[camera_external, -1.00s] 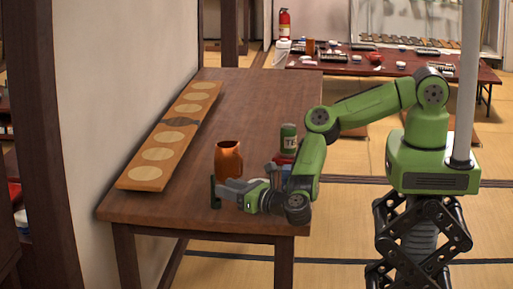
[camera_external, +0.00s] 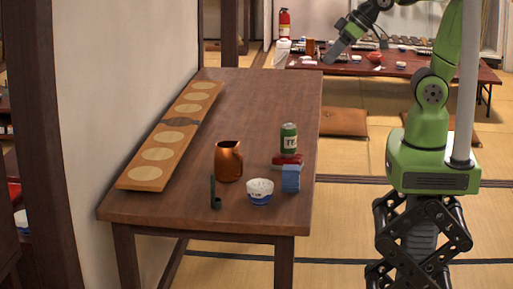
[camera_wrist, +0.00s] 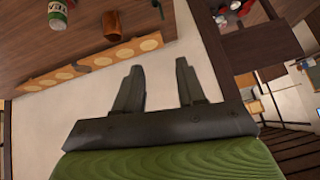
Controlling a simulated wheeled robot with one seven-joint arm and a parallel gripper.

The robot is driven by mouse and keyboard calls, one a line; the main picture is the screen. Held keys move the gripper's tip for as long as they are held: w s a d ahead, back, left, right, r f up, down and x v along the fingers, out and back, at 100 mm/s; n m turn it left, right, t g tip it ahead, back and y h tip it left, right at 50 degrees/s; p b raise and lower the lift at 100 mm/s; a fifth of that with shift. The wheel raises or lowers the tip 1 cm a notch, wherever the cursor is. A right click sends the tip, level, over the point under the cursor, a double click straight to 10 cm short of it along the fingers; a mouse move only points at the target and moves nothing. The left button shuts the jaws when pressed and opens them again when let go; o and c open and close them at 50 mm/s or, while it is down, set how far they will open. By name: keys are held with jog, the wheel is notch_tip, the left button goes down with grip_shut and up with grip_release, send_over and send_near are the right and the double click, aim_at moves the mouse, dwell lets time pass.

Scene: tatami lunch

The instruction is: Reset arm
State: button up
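My gripper (camera_external: 332,52) is raised high, to the right of and well above the near table, in front of the far table in the external view. In the wrist view my gripper (camera_wrist: 158,88) shows two fingers spread apart with nothing between them. The view there is steeply tilted, with the white wall behind the fingers. My arm is folded up above my green base and is clear of everything on the near table (camera_external: 265,100).
A low set table (camera_external: 488,76) stands behind.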

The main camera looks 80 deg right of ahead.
jog(key=s+d+f+n+g, duration=0.1)
jog(key=s+d, duration=0.3)
jog(key=s, duration=0.7)
jog(key=shift+s+d+f+g+h, duration=0.25)
jog(key=shift+s+f+g+h, duration=0.15)
jog(key=shift+f+g, duration=0.25)
